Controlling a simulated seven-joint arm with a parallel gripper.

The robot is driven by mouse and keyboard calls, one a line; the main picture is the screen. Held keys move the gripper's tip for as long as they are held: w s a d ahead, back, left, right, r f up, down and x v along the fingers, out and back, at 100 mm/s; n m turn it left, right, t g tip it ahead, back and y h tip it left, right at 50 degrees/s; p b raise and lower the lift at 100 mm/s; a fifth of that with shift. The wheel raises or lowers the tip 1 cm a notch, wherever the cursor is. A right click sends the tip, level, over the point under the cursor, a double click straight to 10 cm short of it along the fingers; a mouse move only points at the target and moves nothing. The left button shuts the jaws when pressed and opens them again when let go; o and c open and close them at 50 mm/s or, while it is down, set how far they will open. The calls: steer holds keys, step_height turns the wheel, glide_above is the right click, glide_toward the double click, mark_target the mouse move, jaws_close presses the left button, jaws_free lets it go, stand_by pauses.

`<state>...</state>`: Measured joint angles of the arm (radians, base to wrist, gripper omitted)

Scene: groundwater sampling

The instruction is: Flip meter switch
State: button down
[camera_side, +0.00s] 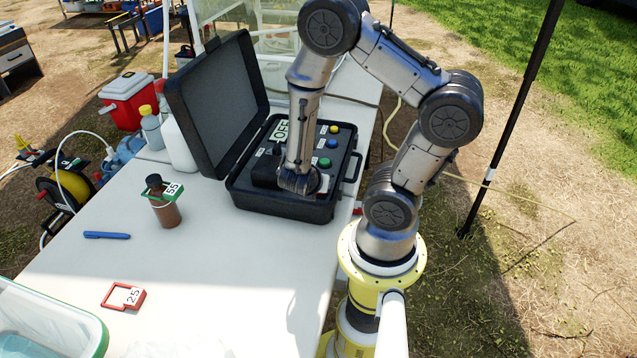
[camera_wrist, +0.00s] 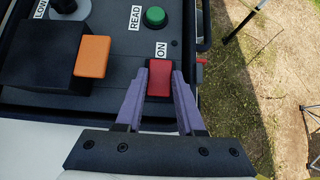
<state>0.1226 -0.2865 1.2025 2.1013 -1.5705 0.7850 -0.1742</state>
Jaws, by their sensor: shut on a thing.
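The meter is built into an open black case (camera_side: 290,208) on the white table, and its display (camera_side: 281,130) reads OFF in the side view. In the wrist view a red switch (camera_wrist: 159,77) sits on the dark panel, just below a label reading ON. My gripper (camera_wrist: 160,84) has its two purple fingers on the left and right sides of the red switch, shut on it. In the side view my wrist is over the near right part of the panel and hides the fingers and the switch.
A green button (camera_wrist: 154,16) labelled READ and a black block with an orange part (camera_wrist: 92,56) lie close by. The raised case lid (camera_side: 217,100) stands left of my arm. A brown bottle (camera_side: 164,212), blue pen (camera_side: 107,235) and red frame (camera_side: 123,297) are on the table.

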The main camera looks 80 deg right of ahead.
steer(key=c, duration=0.8)
jaws_free()
steer(key=shift+a+r, duration=0.1)
steer(key=v, duration=1.3)
steer(key=shift+a+r, duration=0.15)
steer(key=shift+a, duration=0.05)
